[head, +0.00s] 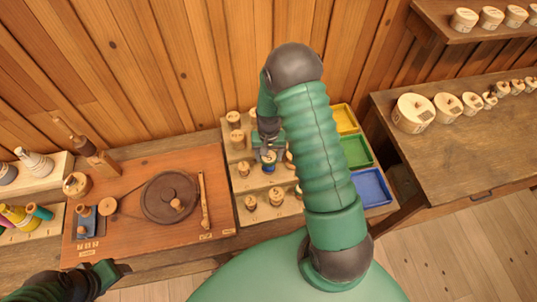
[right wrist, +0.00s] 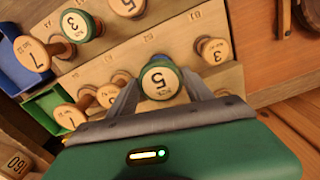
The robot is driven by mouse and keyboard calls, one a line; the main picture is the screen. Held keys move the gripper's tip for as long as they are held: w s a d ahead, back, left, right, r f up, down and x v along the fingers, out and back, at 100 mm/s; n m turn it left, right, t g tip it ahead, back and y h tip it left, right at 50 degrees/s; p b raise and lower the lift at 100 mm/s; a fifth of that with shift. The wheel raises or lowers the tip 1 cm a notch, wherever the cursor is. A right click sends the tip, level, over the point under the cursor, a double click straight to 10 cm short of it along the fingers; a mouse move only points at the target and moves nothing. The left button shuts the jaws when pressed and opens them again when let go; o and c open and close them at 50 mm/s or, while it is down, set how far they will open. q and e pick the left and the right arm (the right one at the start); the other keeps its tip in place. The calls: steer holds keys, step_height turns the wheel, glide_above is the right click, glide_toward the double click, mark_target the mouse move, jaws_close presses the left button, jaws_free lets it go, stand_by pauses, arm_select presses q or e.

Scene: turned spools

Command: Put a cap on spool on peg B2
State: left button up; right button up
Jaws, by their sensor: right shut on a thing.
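My right gripper (head: 268,140) reaches down over the stepped spool board (head: 238,207). It is shut on a round piece marked 5 (right wrist: 160,82), with a tan face and a blue-green rim, between its two grey fingers. I cannot tell whether this piece is a cap or a spool end, or whether it touches a peg. Another piece marked 3 with a green rim (right wrist: 80,25) stands on the board. Bare wooden spools stand around it, such as one marked 7 (right wrist: 32,52).
Yellow (head: 343,119), green (head: 356,152) and blue (head: 371,187) trays stand right of the board. A brown work board with a dark wheel (head: 168,197) lies to the left. Wooden drums (head: 412,113) line the right-hand bench. My right arm hides part of the spool board.

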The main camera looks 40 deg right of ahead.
mark_target(268, 157)
steer(key=shift+a, duration=0.1)
steer(key=shift+f+b, duration=0.35)
steer(key=shift+f, duration=0.2)
steer(key=o, duration=1)
steer(key=shift+o, duration=0.2)
steer(key=shift+r, duration=0.15)
step_height(268, 157, up, 11)
steer(key=p, duration=0.8)
steer(key=shift+p, duration=0.3)
